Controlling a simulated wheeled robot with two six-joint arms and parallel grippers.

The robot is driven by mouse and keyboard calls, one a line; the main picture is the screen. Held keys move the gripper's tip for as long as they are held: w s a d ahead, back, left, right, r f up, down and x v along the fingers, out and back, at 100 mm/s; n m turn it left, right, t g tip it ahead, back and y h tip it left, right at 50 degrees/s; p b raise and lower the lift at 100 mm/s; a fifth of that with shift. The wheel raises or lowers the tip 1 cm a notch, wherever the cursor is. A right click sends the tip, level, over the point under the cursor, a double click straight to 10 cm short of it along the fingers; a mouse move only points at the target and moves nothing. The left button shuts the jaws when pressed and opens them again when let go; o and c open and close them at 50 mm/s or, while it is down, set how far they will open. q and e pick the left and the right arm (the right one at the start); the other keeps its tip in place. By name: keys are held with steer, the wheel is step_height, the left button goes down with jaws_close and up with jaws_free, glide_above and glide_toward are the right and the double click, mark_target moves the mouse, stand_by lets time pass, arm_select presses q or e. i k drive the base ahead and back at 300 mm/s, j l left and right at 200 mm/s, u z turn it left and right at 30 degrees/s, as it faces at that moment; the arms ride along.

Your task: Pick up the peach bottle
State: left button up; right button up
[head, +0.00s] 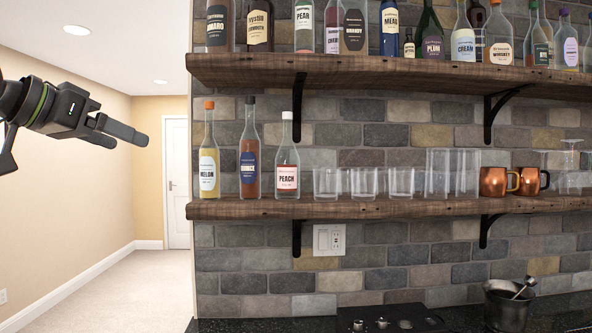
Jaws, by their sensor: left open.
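The peach bottle (286,168) stands upright on the lower wooden shelf. It is clear glass with a white cap and a red and white label reading PEACH. It is the rightmost of three bottles at the shelf's left end. My left gripper (141,140) comes in from the left at about the height of these bottles. It is open and empty, its fingers pointing right, clearly apart from the bottles in the picture. My right gripper is not in view.
A dark-labelled bottle (250,160) and the melon bottle (209,165) stand left of the peach bottle. A glass tumbler (326,183) stands close on its right, with more glasses and copper mugs (493,181) beyond. The upper shelf (400,72) with its bracket (298,105) overhangs.

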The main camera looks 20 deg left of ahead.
mark_target(287, 159)
steer(key=i+l, duration=0.1)
steer(key=i, duration=1.1)
